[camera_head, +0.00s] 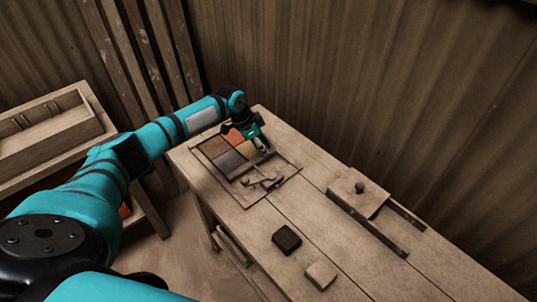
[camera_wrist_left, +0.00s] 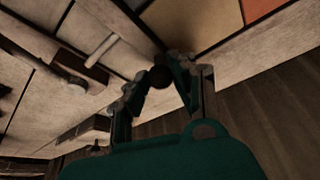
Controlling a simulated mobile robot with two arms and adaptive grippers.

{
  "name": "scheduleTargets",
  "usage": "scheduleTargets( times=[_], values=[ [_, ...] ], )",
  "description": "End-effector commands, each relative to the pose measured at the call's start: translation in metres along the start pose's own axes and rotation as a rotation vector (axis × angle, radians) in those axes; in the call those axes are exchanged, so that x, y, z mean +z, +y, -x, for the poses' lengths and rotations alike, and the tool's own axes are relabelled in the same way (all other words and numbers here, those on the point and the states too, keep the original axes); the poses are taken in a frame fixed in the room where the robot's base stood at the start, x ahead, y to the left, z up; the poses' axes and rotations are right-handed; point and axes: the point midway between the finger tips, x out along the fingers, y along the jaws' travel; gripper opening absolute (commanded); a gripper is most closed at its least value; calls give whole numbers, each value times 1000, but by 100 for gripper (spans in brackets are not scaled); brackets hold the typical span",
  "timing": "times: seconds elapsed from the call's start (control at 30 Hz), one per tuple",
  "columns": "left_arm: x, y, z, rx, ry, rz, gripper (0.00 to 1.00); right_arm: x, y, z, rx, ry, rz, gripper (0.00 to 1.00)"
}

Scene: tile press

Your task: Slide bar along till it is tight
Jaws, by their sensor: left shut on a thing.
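A shallow dark-edged frame (camera_head: 248,205) on the wooden bench holds several square tiles, including a grey one (camera_head: 229,161) and an orange one (camera_head: 233,137). A pale tile (camera_wrist_left: 192,18) and an orange tile show in the left wrist view. Wooden pieces with a pale lever (camera_head: 262,180) lie at the frame's near end. My left gripper (camera_head: 262,147) is over the frame's far right side. In the wrist view it is shut on a small dark round knob (camera_wrist_left: 161,75), seemingly the bar's; the bar itself is largely hidden. My right gripper is out of view.
To the right, a wooden plate with a dark knob (camera_head: 357,192) sits between dark rails (camera_head: 375,227). A black block (camera_head: 286,239) and a beige block (camera_head: 321,275) lie on the near bench (camera_head: 425,275). A wooden rack (camera_head: 45,140) stands left; a corrugated wall is behind.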

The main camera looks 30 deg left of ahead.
Motion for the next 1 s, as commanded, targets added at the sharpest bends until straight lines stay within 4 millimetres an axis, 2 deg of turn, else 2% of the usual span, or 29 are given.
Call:
scheduleTargets(
  times=[0.23, 0.27, 0.4, 0.77, 0.87, 1.0],
  values=[
    [-1, 0, 1, 1, 3, -1, 0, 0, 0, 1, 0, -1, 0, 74],
    [-1, 0, 1, 1, 3, -1, 28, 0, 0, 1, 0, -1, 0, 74],
    [-1, 0, 0, 1, 2, -1, 46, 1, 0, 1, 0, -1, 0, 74],
    [-1, 0, 5, 0, 2, 0, 48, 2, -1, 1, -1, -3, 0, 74],
    [0, 0, 18, 0, 2, -1, 48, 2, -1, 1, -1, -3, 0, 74],
    [0, -1, 48, -2, 3, -1, 48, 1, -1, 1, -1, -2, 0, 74]
  ],
)
